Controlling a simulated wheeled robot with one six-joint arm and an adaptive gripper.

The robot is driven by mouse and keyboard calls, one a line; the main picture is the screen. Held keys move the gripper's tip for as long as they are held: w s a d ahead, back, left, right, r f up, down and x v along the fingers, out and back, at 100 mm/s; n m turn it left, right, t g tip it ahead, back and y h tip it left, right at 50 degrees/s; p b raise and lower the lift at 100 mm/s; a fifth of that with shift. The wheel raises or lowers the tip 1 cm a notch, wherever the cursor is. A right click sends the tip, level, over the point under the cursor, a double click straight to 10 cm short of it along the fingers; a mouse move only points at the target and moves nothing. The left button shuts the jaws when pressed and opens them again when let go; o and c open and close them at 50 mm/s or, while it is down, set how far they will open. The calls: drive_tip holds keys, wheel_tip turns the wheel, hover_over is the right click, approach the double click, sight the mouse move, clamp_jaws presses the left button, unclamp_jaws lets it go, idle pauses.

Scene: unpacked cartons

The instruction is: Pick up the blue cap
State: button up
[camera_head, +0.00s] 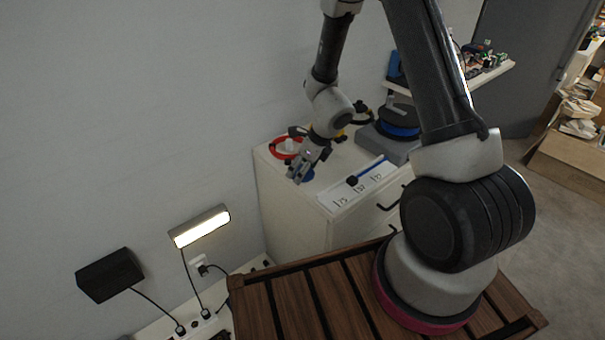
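A small blue item, likely the blue cap (308,176), shows at the front left of the white cabinet top. It is mostly hidden behind my gripper (297,178). My gripper points down over that corner, with its fingertips close to the blue item. I cannot tell whether they touch it or whether the fingers are open or shut.
The white cabinet (290,215) also bears a red ring-shaped item (286,153), a white labelled strip (352,190) with a blue-and-black tool (366,172), and a grey-black device (385,143) with a blue ring. A lit lamp (200,228) is on the wall.

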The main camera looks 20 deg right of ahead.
drive_tip(key=shift+c, duration=1)
drive_tip(key=shift+r, duration=0.1)
wheel_tip(320, 180, up, 8)
drive_tip(key=shift+r, duration=0.9)
drive_tip(key=shift+d, duration=0.1)
